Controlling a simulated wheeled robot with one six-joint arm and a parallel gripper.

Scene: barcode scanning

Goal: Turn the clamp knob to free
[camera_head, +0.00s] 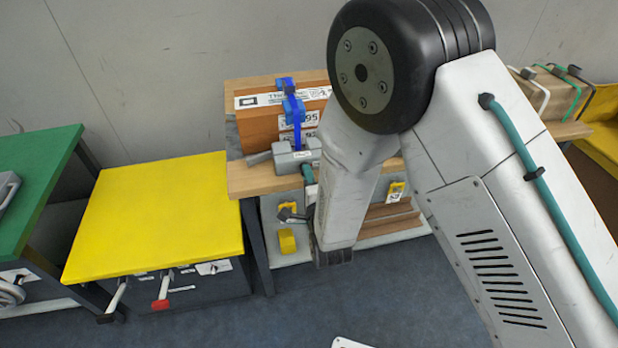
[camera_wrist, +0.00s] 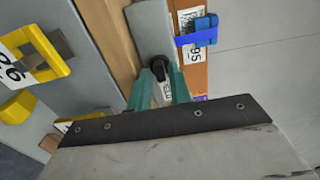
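A grey clamp block (camera_head: 291,156) stands at the front edge of the wooden bench, and it also shows in the wrist view (camera_wrist: 150,28). A black knob (camera_wrist: 160,68) sits on its near face. My gripper (camera_wrist: 161,76) has its teal fingers apart, one on either side of the knob. I cannot tell whether they touch it. In the head view my gripper (camera_head: 309,174) is partly hidden by my arm, just below and right of the block. The knob is not clear in the head view.
A cardboard box (camera_head: 262,125) with a blue strap (camera_head: 290,103) stands behind the clamp block on the wooden bench (camera_head: 250,182). Yellow brackets (camera_head: 287,243) are below it. A yellow-topped cabinet (camera_head: 155,210) and a green table (camera_head: 35,165) stand to the left.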

